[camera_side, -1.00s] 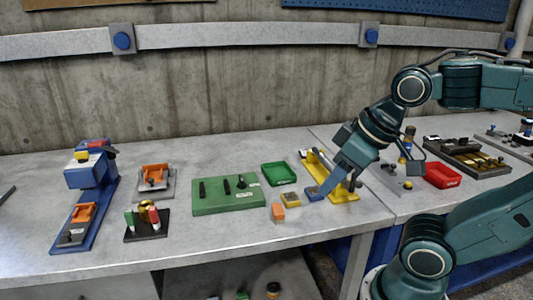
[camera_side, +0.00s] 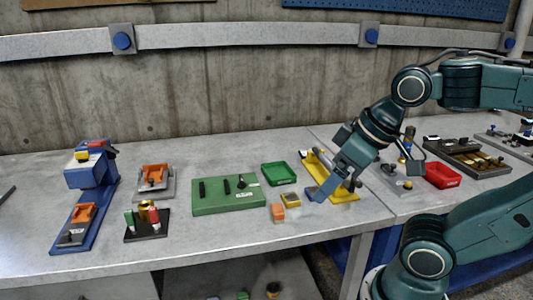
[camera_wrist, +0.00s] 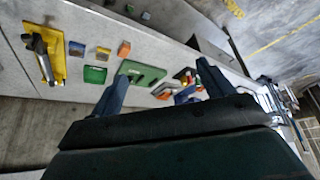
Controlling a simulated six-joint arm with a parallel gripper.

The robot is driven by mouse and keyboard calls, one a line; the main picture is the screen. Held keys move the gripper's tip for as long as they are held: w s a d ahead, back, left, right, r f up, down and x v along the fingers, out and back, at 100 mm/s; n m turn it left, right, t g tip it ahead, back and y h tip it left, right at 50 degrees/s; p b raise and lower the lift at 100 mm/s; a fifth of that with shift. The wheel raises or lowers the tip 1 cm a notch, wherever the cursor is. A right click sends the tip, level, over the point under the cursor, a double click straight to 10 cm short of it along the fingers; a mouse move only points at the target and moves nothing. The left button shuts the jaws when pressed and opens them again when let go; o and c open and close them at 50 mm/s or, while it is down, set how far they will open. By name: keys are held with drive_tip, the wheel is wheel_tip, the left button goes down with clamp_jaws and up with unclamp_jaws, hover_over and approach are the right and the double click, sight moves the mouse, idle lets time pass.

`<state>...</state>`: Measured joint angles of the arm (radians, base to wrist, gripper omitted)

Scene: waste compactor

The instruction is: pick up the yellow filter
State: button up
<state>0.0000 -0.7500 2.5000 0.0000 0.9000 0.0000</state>
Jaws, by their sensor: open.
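The yellow filter (camera_side: 290,199) is a small square block with a grey-brown top. It lies flat on the bench between an orange block (camera_side: 278,212) and a blue block (camera_side: 311,191). It also shows at upper left in the wrist view (camera_wrist: 103,51). My gripper (camera_side: 321,197) points down at the bench, just right of the yellow filter, and partly covers the blue block in the side view. Its two fingers (camera_wrist: 165,82) are spread apart with nothing held between them in the wrist view.
A yellow stand (camera_side: 345,193) is close behind and right of my gripper. A green tray (camera_side: 279,182) lies behind the filter, and a green board (camera_side: 228,208) to its left. A red tray (camera_side: 442,182) is at right.

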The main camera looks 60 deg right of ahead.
drive_tip(key=m+g, duration=0.6)
drive_tip(key=m, duration=2.1)
hover_over(291, 197)
wheel_tip(291, 197, down, 11)
drive_tip(key=shift+w+d, duration=0.1)
drive_tip(key=shift+f, duration=0.2)
drive_tip(key=shift+f, duration=4.15)
